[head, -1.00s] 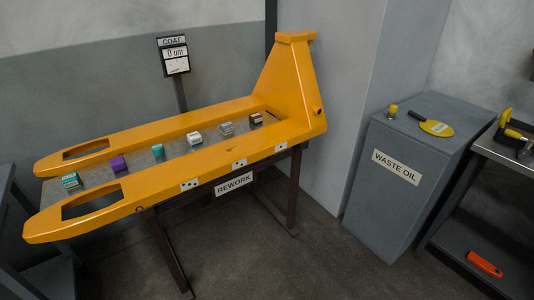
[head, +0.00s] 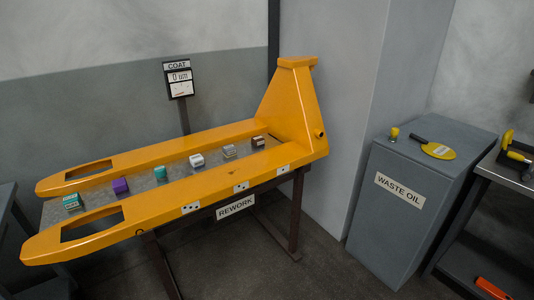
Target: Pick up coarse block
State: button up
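A row of several small blocks lies on a grey surface between the two prongs of a yellow fork (head: 130,215). From left to right there is a teal and dark block (head: 72,203), a purple block (head: 120,186), a teal block (head: 160,174), a white block (head: 196,160), a grey block (head: 229,151) and a brown block (head: 258,142). Their markings are too small to read, so I cannot tell which is the coarse block. My gripper is not in view.
The fork rests on a dark-legged stand with a REWORK sign (head: 236,206). A COAT gauge (head: 179,79) stands behind. A grey WASTE OIL cabinet (head: 390,235) stands right, with a yellow paddle (head: 438,151) on top. Floor between stand and cabinet is clear.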

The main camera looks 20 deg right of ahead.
aim_at(258, 141)
jog(key=i+l+u, duration=0.15)
jog(key=i+l, duration=0.2)
jog(key=i+l+u, duration=0.2)
jog(key=i+l, duration=0.15)
jog(key=l, duration=0.15)
